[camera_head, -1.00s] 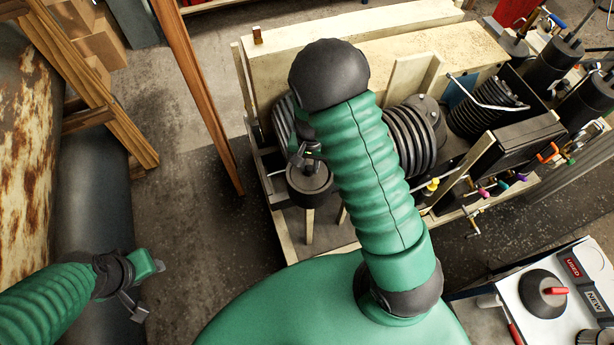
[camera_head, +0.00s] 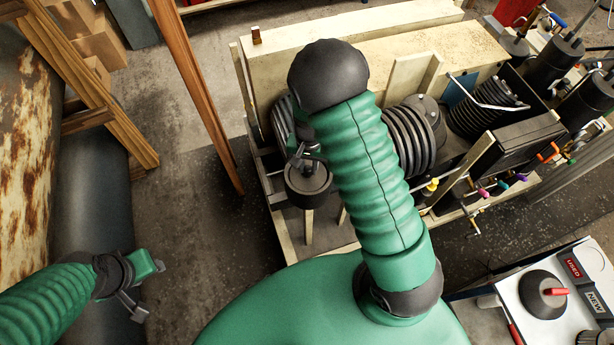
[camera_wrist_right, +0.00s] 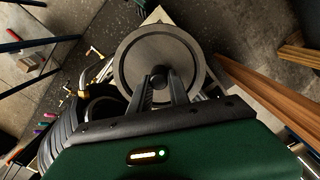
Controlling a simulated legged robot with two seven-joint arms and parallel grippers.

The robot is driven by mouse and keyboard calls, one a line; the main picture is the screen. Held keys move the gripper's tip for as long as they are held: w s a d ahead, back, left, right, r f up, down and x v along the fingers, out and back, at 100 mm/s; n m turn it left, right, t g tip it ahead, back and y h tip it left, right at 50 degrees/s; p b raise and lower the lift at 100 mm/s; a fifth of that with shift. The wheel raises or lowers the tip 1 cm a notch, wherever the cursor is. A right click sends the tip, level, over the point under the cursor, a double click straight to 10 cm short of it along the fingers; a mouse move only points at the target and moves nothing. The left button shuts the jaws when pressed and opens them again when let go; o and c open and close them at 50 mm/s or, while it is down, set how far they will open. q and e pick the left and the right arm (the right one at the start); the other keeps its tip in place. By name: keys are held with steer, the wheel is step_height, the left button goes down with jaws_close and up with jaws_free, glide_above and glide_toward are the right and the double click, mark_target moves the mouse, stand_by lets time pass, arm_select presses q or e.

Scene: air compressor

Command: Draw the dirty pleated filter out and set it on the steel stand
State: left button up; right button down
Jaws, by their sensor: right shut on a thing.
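My right gripper (camera_head: 304,160) is shut on the central knob of a round dark part (camera_head: 308,186) at the compressor's left end. In the right wrist view the fingers (camera_wrist_right: 160,88) pinch the knob in the middle of its grey disc face (camera_wrist_right: 143,56). This appears to be the end of the dirty filter; no pleats show. My own arm covers much of the area behind it. The steel stand (camera_head: 520,318) is at the lower right, with USED and NEW labels. My left gripper (camera_head: 145,286) is at the lower left, open and empty.
On the stand are a dark round lid with a red handle (camera_head: 546,293) and a pleated part (camera_head: 592,338) at the picture's edge. Black finned cylinders (camera_head: 412,138) sit right of my arm. A wooden post (camera_head: 200,95) rises left of the compressor.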

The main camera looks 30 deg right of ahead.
step_height(320, 180, up, 14)
steer(key=p, duration=1.1)
steer(key=shift+f, duration=0.25)
steer(key=shift+s+f, duration=0.1)
